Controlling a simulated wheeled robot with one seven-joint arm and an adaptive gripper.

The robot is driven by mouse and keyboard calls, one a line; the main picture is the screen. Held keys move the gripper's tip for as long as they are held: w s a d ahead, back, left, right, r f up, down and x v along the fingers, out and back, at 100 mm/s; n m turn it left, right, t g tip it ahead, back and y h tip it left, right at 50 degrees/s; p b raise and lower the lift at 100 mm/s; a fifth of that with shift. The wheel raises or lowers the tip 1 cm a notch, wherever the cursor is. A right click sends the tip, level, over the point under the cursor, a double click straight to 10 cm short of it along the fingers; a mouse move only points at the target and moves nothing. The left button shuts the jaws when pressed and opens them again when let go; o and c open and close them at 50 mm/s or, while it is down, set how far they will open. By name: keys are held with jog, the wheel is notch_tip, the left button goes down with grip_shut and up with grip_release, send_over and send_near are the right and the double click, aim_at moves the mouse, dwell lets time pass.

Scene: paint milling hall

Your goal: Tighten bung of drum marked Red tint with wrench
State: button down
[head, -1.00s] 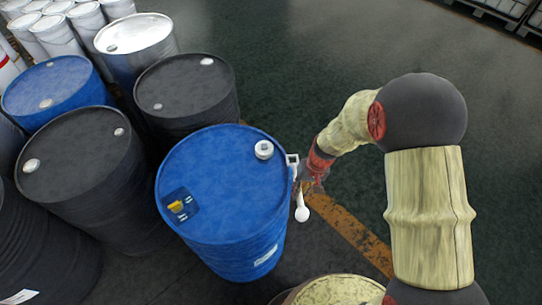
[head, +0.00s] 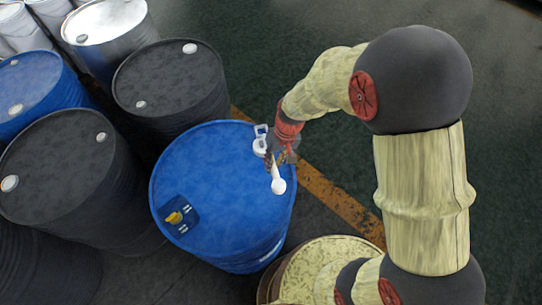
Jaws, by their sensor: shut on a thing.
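A blue drum (head: 200,160) stands upright in the middle of the head view. Its lid carries a white bung (head: 260,147) near the far right rim, partly hidden by my gripper and the tool. No readable marking shows on this drum. My gripper (head: 276,160) is over the lid's right edge, shut on a white wrench (head: 278,186). The wrench's open square head is at the bung and its rounded handle end points toward the camera. I cannot tell whether the head is seated on the bung.
Black drums (head: 60,155) and (head: 172,78), another blue drum (head: 35,80) and a pale metal-topped drum (head: 103,20) crowd the left. Floor beyond the orange line (head: 335,205) is clear.

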jog(key=shift+s+f, duration=0.15)
jog(key=shift+f, duration=0.15)
notch_tip(320, 180, down, 2)
jog(key=shift+f+b, duration=0.2)
jog(key=shift+b, duration=0.75)
jog(key=shift+f+b, duration=0.7)
jog(key=shift+f, duration=0.35)
jog(key=shift+f, duration=0.1)
jog(key=shift+f+b, duration=0.55)
jog(key=shift+b, duration=0.1)
jog(key=shift+f+b, duration=1)
jog(key=shift+f, duration=0.2)
